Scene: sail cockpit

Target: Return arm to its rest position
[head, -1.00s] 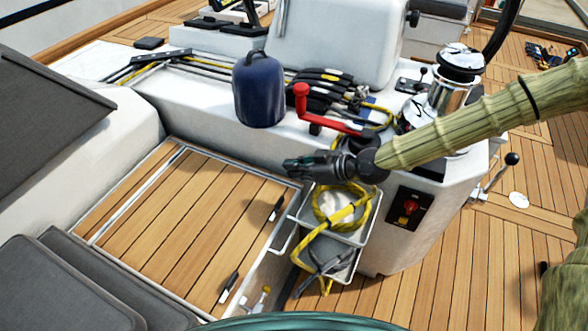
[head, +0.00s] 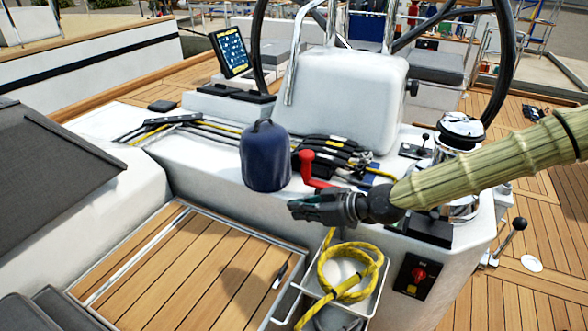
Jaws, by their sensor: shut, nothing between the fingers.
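My gripper (head: 299,208) is at the end of my arm (head: 478,165), which reaches in from the right in the head view. It points left, shut and empty. It hangs in front of the white console, just right of and below a dark blue jug-like container (head: 265,157). The red winch handle (head: 308,170) stands behind it and is partly hidden by it. Whether the gripper touches the console cannot be told.
A white bin (head: 374,292) with a coiled yellow rope (head: 346,270) is below my gripper. A chrome winch (head: 460,132) is partly behind my arm. A steering wheel (head: 508,60) stands behind. The wooden hatch (head: 190,270) at left is bare. A lever (head: 508,240) sticks out at right.

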